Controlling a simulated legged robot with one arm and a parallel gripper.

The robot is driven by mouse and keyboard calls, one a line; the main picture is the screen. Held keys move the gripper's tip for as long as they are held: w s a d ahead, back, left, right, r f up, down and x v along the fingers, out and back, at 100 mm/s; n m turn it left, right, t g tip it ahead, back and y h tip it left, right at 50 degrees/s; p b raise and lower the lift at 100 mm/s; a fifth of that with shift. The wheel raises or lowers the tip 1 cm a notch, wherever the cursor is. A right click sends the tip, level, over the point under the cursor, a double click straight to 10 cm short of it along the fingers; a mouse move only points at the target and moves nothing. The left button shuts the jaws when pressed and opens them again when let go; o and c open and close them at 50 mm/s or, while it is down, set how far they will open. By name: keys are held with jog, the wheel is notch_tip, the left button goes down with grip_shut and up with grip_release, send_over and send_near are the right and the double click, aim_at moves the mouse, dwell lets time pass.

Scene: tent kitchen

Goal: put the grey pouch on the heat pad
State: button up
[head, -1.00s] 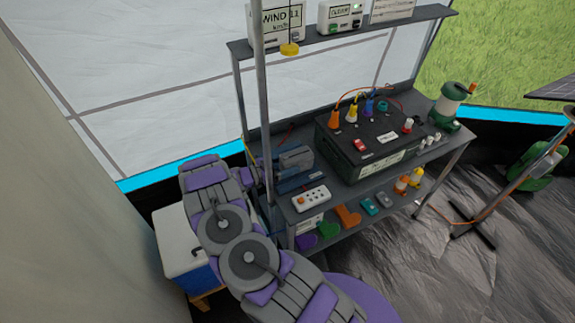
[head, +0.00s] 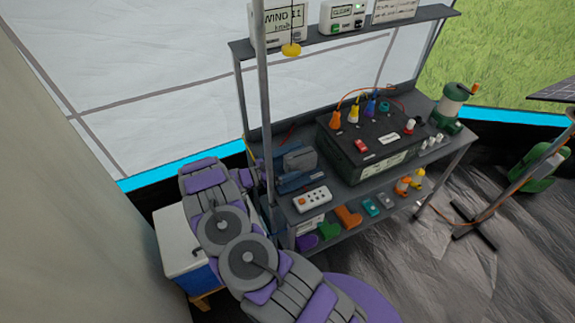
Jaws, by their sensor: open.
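My arm reaches up from the bottom and bends over beside the post. A small grey item (head: 386,200) lies on the lower shelf, too small to identify. I cannot make out the heat pad. The post and arm hide part of the bench's left end.
The bench (head: 352,187) carries a white button box (head: 312,198), a large black case (head: 350,160) with coloured plugs, and a green lantern (head: 451,105). Several coloured items sit on the lower shelf. A white-and-blue cooler (head: 180,245) stands left, behind my arm. An upper shelf (head: 350,35) holds instruments.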

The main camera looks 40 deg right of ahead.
jog(key=shift+w+a, duration=0.25)
jog(key=shift+a, duration=0.2)
jog(key=p+v, duration=0.2)
jog(key=v, duration=0.8)
jog(key=w+a+r+n+t+y, duration=0.4)
jog(key=w+r+t, duration=0.3)
jog(key=w, duration=0.4)
jog(key=w+a+r+n+t+y, duration=0.35)
jog(key=w+a+r+t, duration=0.3)
jog(key=w, duration=0.45)
jog(key=s+a+r+n+t+y, duration=0.35)
jog(key=a+r+n+y, duration=0.25)
jog(key=a+r+y, duration=0.75)
jog(key=s+a+r+n+g, duration=0.2)
jog(key=s+a+n+g, duration=0.15)
jog(key=s, duration=0.75)
jog(key=s+a+r+n+g, duration=0.2)
jog(key=s+a+r, duration=0.15)
jog(key=s, duration=0.65)
jog(key=s+d+f+g+h, duration=0.1)
jog(key=s+d, duration=0.3)
jog(key=s, duration=0.7)
jog(key=s+d+f+n+g+h, duration=0.1)
jog(key=s+d+g, duration=0.2)
jog(key=s, duration=0.9)
jog(key=s+d+f+n+g+h, duration=0.1)
jog(key=s+d+g, duration=0.3)
jog(key=s, duration=0.7)
jog(key=shift+s+d+f+h, duration=0.25)
jog(key=shift+d+h, duration=0.05)
